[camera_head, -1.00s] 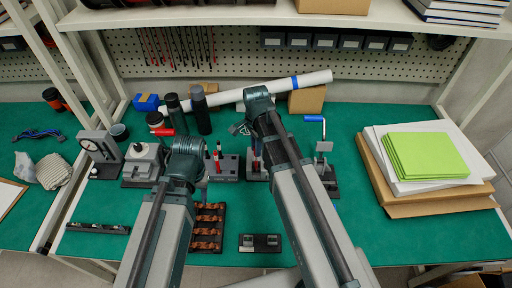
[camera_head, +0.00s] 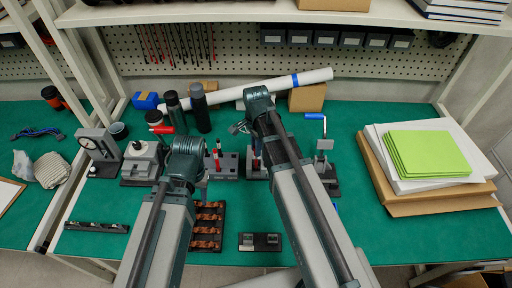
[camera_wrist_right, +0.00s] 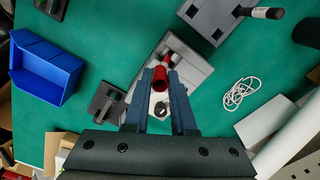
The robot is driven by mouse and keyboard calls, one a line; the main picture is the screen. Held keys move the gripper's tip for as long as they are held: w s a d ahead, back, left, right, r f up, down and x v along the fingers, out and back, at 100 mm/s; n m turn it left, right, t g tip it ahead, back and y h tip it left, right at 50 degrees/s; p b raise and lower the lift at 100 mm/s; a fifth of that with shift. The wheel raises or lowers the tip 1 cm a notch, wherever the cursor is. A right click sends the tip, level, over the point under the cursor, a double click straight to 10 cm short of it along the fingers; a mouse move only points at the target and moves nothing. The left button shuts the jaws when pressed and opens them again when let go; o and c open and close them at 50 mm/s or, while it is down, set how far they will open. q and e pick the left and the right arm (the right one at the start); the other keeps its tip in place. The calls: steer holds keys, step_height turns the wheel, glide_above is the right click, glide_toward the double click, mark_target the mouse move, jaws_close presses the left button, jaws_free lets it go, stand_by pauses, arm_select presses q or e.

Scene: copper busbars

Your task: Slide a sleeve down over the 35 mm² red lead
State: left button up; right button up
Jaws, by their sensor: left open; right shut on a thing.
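My right gripper (camera_wrist_right: 161,90) is shut on a red sleeve (camera_wrist_right: 160,78), a short tube seen nearly end-on in the right wrist view. Below it is a grey block (camera_wrist_right: 196,75); red also shows just beyond the sleeve, and I cannot tell whether the sleeve is around the lead. In the head view the same grey block (camera_head: 257,174) sits under my right arm, with red upright above it, partly hidden. My left gripper (camera_head: 203,183) is open, left of the other grey block (camera_head: 229,168); its fingers are mostly hidden by the arm.
A rack of copper parts (camera_head: 207,226) and a small black fixture (camera_head: 260,242) lie in front. A crank tool (camera_head: 323,150) stands to the right. A blue bin (camera_wrist_right: 45,72) shows in the wrist view. A white tube (camera_head: 262,88) lies behind; cardboard and green sheets (camera_head: 428,155) lie right.

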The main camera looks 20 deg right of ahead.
steer(key=shift+f, duration=0.15)
stand_by(0.4)
steer(key=o, duration=0.8)
steer(key=shift+r, duration=0.2)
steer(key=shift+r+p, duration=1.35)
steer(key=shift+p, duration=0.05)
steer(key=shift+r, duration=0.1)
step_height(320, 180, up, 11)
steer(key=p, duration=1.1)
